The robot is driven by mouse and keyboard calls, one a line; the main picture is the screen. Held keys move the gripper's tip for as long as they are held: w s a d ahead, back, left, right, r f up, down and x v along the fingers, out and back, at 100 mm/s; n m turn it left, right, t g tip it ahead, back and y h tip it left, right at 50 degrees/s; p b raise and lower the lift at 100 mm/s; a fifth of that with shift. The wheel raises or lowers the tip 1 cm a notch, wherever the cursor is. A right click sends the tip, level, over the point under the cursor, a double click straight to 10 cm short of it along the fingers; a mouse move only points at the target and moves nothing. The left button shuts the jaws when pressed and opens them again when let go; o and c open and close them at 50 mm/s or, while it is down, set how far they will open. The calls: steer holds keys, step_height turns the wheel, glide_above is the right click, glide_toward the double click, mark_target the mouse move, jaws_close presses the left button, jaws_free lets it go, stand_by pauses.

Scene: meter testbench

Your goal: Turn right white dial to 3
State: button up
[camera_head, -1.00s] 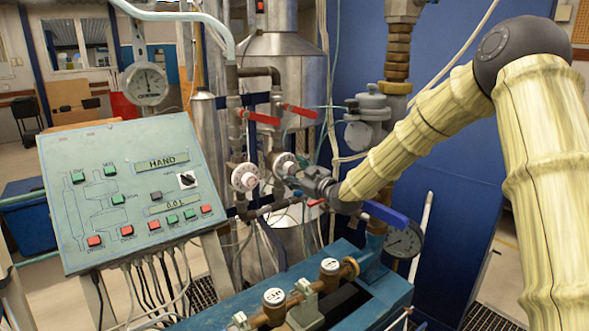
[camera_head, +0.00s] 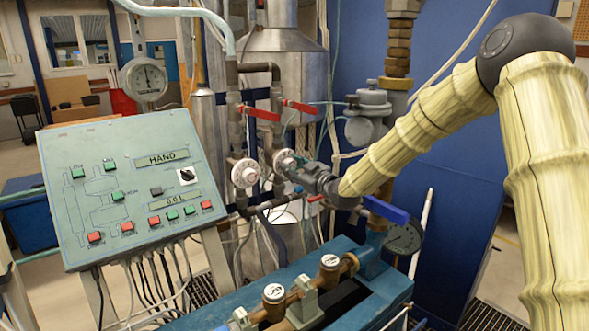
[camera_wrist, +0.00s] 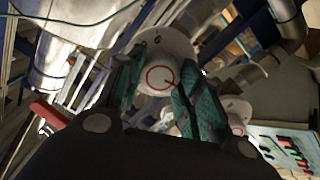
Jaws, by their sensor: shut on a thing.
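The right white dial (camera_head: 284,161) sits on the pipework in the head view, directly in front of my gripper (camera_head: 296,170). In the wrist view the dial (camera_wrist: 165,62) is a round white knob with a red circle and a dark numeral near its rim. The fingers of my gripper (camera_wrist: 160,98) are shut on the dial, one on each side of it. The setting against any mark cannot be read. The left white dial (camera_head: 245,173) is beside it, free of the gripper, and shows at the right in the wrist view (camera_wrist: 236,110).
Red lever handles (camera_head: 262,112) are above the dials. A blue lever (camera_head: 386,209) and a pressure gauge (camera_head: 404,237) are below my forearm. A control panel (camera_head: 70,150) stands at the left. A blue bench (camera_head: 375,292) with brass meters is in front.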

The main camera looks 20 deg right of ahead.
steer(key=m+b, duration=0.3)
steer(key=m, duration=0.2)
steer(key=shift+d+f+m+b, duration=0.1)
steer(key=shift+m+b, duration=0.2)
steer(key=m+b, duration=0.2)
steer(key=m, duration=0.2)
steer(key=shift+m+b, duration=0.5)
steer(key=shift+m, duration=0.3)
steer(key=shift+r, duration=0.2)
steer(key=o, duration=1)
steer(key=shift+d, duration=0.1)
steer(key=shift+f, duration=0.1)
